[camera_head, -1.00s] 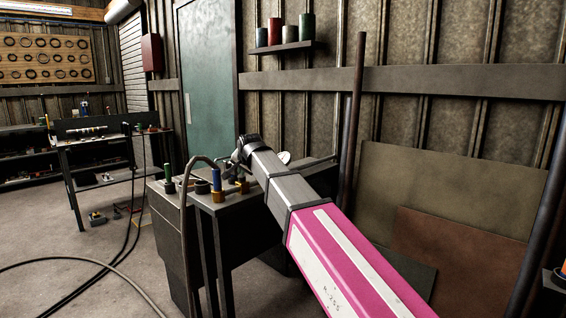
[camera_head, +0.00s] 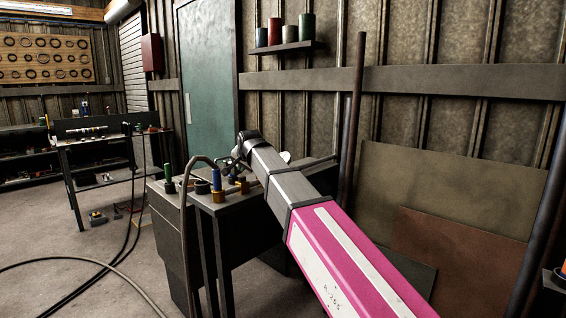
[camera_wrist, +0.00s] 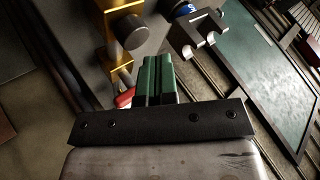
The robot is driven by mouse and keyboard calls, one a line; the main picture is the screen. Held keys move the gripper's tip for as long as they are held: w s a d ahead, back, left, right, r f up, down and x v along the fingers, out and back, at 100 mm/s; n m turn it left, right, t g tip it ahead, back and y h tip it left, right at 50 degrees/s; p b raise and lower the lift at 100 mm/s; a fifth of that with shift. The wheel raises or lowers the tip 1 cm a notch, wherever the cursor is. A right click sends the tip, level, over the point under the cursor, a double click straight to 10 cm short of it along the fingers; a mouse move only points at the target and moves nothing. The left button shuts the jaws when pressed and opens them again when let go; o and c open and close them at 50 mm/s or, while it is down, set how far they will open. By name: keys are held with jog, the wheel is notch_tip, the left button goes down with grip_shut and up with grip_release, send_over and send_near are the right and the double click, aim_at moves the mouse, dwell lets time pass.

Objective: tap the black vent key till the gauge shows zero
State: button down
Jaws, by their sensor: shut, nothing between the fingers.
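My gripper (camera_head: 231,165) is over the top of the dark bench stand. In the wrist view its green fingers (camera_wrist: 158,80) are together with nothing between them. A dark round knob (camera_wrist: 129,32) on a brass-coloured fitting is ahead of the fingers and to the left, apart from them in the picture. It may be the black vent key; I cannot tell for sure. A small red part (camera_wrist: 125,97) shows just left of the fingers, partly hidden. A pale round disc (camera_head: 285,156), perhaps the gauge, is mostly hidden behind my arm. No reading can be made out.
The stand (camera_head: 178,209) carries a green-topped post (camera_head: 169,178), a blue-topped post (camera_head: 217,178) and brass-coloured fittings (camera_head: 218,197). A hose (camera_head: 184,235) arches at its front. A grey forked piece (camera_wrist: 197,37) is ahead right in the wrist view.

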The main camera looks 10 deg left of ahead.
aim_at(244, 177)
jog(key=shift+r, duration=0.2)
notch_tip(244, 177, up, 6)
jog(key=shift+f, duration=0.1)
dwell(0.7)
dwell(0.5)
jog(key=s+d+f+n+g+h, duration=0.1)
jog(key=d+f+g+h, duration=0.1)
jog(key=d+f, duration=1.1)
jog(key=s+d+f+g+h, duration=0.1)
jog(key=d+f, duration=1)
jog(key=f, duration=0.4)
jog(key=s+d+f+n+g+h, duration=0.1)
jog(key=s+d+f+g, duration=0.4)
jog(key=s+d+f, duration=1.3)
jog(key=d+f+n, duration=0.1)
jog(key=d+f, duration=0.2)
jog(key=shift+s+f, duration=0.35)
jog(key=shift+f, duration=0.05)
